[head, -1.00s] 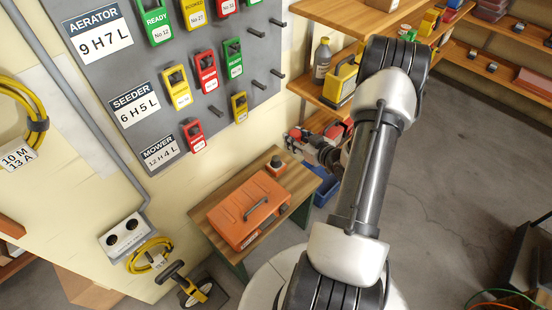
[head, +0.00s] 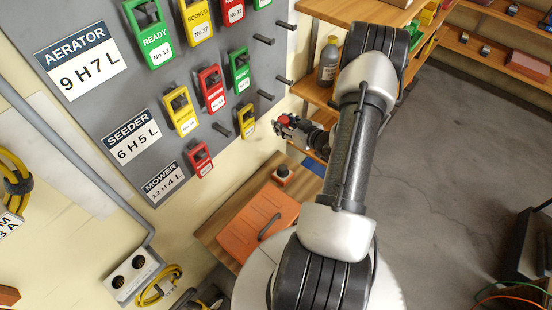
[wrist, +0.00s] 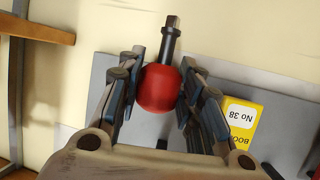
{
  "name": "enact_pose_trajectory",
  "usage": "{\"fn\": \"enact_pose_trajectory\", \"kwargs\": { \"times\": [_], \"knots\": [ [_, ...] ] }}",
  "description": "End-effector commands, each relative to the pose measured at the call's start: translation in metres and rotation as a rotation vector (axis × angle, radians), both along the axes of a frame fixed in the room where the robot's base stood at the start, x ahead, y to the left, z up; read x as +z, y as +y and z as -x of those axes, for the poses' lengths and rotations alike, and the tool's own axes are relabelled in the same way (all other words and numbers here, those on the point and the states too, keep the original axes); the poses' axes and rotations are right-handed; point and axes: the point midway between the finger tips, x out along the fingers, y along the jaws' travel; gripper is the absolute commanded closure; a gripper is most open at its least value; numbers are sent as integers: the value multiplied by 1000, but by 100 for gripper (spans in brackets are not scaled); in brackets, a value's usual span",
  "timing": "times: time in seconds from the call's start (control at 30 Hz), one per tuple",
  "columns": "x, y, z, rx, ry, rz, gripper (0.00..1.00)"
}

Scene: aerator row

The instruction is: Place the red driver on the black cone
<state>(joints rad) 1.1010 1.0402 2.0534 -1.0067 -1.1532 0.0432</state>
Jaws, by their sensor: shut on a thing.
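The red driver (wrist: 160,88) shows in the wrist view with a round red handle and a dark shaft pointing to the top of the picture. My gripper (wrist: 163,72) is shut on its handle, one finger on each side. In the head view my gripper (head: 290,127) is in front of the wall near the lower right of the grey board, with a bit of red at its tip. The driver's shaft cannot be made out there.
The grey board (head: 140,95) carries coloured tags and dark pegs. Shelves (head: 370,14) with a bottle (head: 327,62) stand behind my arm.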

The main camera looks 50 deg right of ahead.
Motion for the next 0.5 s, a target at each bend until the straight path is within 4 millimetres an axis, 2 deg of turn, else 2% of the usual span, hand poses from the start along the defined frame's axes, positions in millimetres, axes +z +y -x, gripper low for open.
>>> {"fn": "enact_pose_trajectory", "kwargs": {
  "times": [0.3,0.5],
  "knots": [
    [-84,1,1,-2,3,-4,95],
    [-132,1,1,-1,1,-2,95]
  ]
}}
